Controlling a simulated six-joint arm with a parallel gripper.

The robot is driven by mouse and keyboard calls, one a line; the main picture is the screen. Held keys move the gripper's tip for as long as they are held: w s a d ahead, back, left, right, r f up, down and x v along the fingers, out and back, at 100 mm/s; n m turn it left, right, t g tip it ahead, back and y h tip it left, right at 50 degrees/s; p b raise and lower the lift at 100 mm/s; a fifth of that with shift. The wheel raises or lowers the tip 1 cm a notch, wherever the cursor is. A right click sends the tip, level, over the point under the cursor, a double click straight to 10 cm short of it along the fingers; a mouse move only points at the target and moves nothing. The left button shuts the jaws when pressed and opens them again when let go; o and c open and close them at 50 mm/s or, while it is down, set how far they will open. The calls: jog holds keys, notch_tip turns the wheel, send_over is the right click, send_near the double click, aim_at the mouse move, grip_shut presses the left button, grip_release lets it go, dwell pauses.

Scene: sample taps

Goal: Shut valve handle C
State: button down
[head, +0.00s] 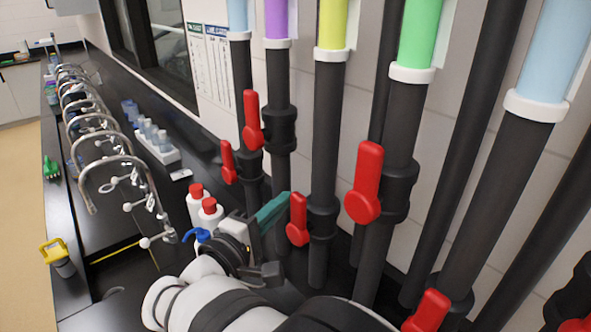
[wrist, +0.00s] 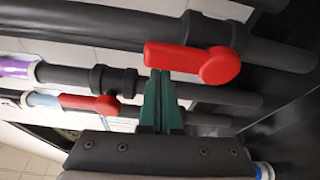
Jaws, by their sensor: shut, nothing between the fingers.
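Several red valve handles sit on dark vertical pipes; I see no letters on them, so I cannot tell which is C. The handle on the yellow-banded pipe (head: 298,220) is nearest my gripper (head: 287,196) and lies roughly along its pipe. My gripper's teal fingers are shut and empty, with the tips close to this handle's upper end. In the wrist view, the fingertips (wrist: 160,74) are just beside the free end of a large red handle (wrist: 190,61); I cannot tell if they touch it.
Other red handles are on the purple-banded pipe (head: 252,122), the green-banded pipe (head: 364,182) and the right blue-banded pipe (head: 430,311). White bottles with red caps (head: 210,213) stand left of my gripper. Curved taps (head: 110,150) line the black bench. The pipes leave narrow gaps.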

jog(key=s+a, duration=0.6)
jog(key=a, duration=0.1)
dwell(0.4)
jog(key=shift+s+a, duration=0.1)
